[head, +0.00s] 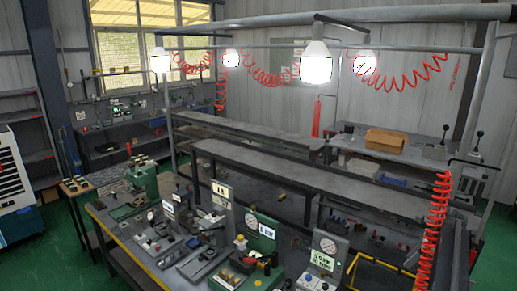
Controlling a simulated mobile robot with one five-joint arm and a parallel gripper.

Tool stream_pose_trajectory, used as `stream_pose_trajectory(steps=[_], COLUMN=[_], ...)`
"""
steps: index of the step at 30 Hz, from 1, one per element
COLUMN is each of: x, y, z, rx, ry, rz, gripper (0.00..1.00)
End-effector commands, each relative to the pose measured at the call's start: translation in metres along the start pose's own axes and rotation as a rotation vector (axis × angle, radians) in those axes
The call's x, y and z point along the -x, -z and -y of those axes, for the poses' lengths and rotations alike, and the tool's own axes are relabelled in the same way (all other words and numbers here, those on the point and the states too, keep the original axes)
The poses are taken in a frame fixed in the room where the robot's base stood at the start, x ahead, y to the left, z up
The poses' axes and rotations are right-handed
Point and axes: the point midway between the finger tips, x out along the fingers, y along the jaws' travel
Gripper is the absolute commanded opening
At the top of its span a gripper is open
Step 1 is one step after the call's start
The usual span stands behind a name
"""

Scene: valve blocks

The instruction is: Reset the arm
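I cannot make out my arm or my gripper in the head view. The near workbench (112,232) carries test stations with gauges and fixtures. A green station with a lit display (261,231) stands near its middle. A green press-like fixture (142,181) stands at the left. Small blocks at the stations are too small to tell apart.
Long grey benches (300,178) run across the middle. A cardboard box (385,140) sits on the back right table. Red coiled hoses (433,235) hang from the overhead frame, one low at the right. A white and blue cabinet (12,185) stands left. Green floor (40,243) is clear at lower left.

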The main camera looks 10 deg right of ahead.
Motion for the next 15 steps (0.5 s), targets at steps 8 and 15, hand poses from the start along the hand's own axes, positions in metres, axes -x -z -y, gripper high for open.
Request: stream_pose_trajectory(steps=[8, 15], x=[-0.037, -0.087], y=[-0.039, -0.099], z=[-0.006, -0.028], rx=[0.058, 0.144], ry=[-0.024, -0.059], rz=[0.000, -0.001], gripper=[0.34, 0.34])
